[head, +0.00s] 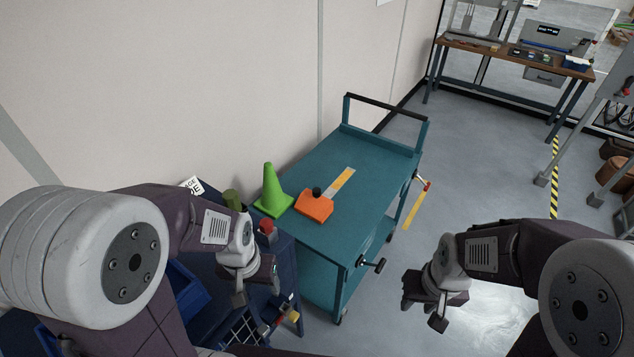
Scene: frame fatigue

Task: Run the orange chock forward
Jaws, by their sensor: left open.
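The orange chock (313,207) sits on the near part of the teal cart's top (348,163), with a dark knob on its upper face. A green cone (271,192) stands upright to the chock's left. My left gripper (258,289) is open and empty, to the left of and nearer than the chock, beside the cart's near end. My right gripper (425,304) is over the floor to the right of the cart, well apart from the chock; its jaw gap is unclear.
A dark blue unit (285,262) with a blue bin (186,291) stands at the cart's near left. The cart has a raised far handle (384,106) and a black side knob (373,265). A wall runs along the left.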

